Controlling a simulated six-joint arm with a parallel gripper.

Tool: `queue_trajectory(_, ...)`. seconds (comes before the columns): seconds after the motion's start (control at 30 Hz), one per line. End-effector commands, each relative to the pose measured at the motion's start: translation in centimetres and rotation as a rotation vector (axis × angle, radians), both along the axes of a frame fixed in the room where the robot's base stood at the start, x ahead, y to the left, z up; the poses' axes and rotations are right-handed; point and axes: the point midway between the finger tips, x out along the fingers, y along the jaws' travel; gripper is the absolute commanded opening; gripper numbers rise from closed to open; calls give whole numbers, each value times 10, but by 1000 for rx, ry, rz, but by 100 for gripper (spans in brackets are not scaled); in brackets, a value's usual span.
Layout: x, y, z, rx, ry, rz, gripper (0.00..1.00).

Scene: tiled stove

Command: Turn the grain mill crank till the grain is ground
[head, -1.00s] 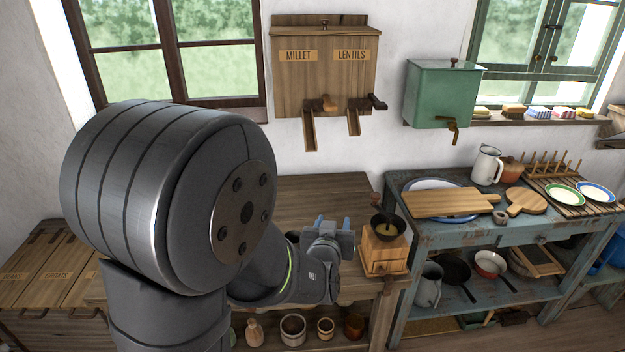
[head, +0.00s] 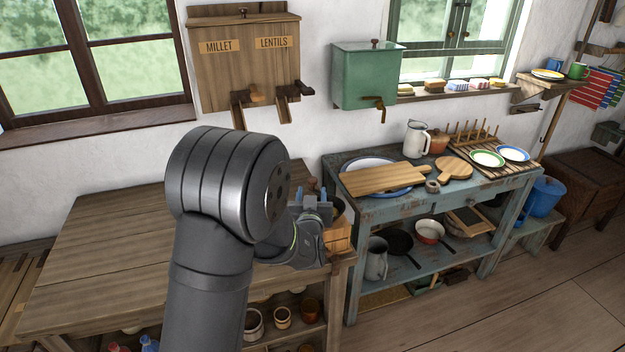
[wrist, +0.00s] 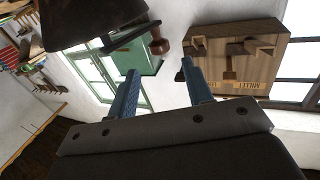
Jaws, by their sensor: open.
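The grain mill (head: 338,238) is a light wooden box with a dark hopper bowl, at the right front corner of the wooden table. My arm and gripper hide much of it. The crank's brown knob (head: 313,185) shows above my gripper (head: 313,197). In the wrist view, the dark crank arm and knob (wrist: 159,43) lie just past the two blue fingers of my gripper (wrist: 160,70), roughly in line with the gap. The fingers are apart with nothing held. I cannot tell whether they touch the knob. The hopper's contents are hidden now.
The table (head: 110,255) is bare to the left. A blue worn bench (head: 360,212) with boards, plates and a jug stands close at the right. The millet and lentils dispenser (head: 245,70) and a green tank (head: 365,78) hang on the wall.

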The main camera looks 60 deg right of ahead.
Motion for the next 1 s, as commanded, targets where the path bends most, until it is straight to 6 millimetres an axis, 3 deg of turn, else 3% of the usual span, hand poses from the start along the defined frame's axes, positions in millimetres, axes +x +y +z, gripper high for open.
queue_trajectory(0.2,19,-40,0,0,0,0,46)
queue_trajectory(0.4,29,-62,-1,1,0,0,46)
queue_trajectory(0.83,32,-70,0,1,0,-1,46)
queue_trajectory(1.0,32,-69,0,1,0,-1,13)
